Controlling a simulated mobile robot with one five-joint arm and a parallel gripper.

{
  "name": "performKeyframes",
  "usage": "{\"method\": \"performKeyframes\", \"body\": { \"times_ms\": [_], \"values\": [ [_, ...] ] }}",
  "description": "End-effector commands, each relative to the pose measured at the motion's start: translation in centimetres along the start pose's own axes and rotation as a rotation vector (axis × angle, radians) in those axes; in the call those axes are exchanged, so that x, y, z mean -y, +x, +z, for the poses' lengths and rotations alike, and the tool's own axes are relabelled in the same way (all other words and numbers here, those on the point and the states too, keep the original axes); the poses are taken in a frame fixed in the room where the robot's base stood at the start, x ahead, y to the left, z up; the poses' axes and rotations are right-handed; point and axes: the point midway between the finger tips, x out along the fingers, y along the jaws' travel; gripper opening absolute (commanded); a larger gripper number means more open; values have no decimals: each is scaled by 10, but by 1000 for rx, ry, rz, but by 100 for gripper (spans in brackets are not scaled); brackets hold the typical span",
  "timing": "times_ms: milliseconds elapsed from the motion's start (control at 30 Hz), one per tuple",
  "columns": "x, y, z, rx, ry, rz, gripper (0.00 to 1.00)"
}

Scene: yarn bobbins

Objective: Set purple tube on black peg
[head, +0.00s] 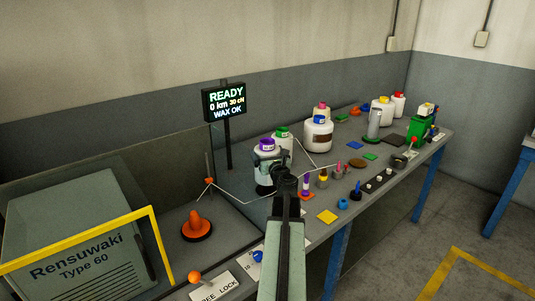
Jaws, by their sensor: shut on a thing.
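A purple tube (267,144) shows as a ring at the top of a white bobbin, left of the middle of the head view. My gripper (266,181) is at this bobbin, with its dark jaws in front of the white body. The gripper appears shut on it, though the arm and wrist hide most of the contact. I cannot tell whether the bobbin is off the bench. A black strip (379,181) with small upright parts lies to the right on the bench. I cannot make out for certain which part is the black peg.
A green-topped bobbin (283,132) and a blue-topped bobbin (318,135) stand close behind my gripper. A striped purple-and-white piece (306,184) stands right of it. An orange cone (197,228) is at left.

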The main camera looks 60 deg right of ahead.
Motion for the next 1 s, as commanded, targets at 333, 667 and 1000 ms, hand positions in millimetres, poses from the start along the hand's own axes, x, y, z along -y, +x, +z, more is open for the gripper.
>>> {"method": "performKeyframes", "body": {
  "times_ms": [333,667,1000],
  "values": [
    [0,0,-32,0,0,0,22],
    [1,0,-46,0,1,-1,22],
    [1,0,-45,0,1,-1,22]
  ]
}}
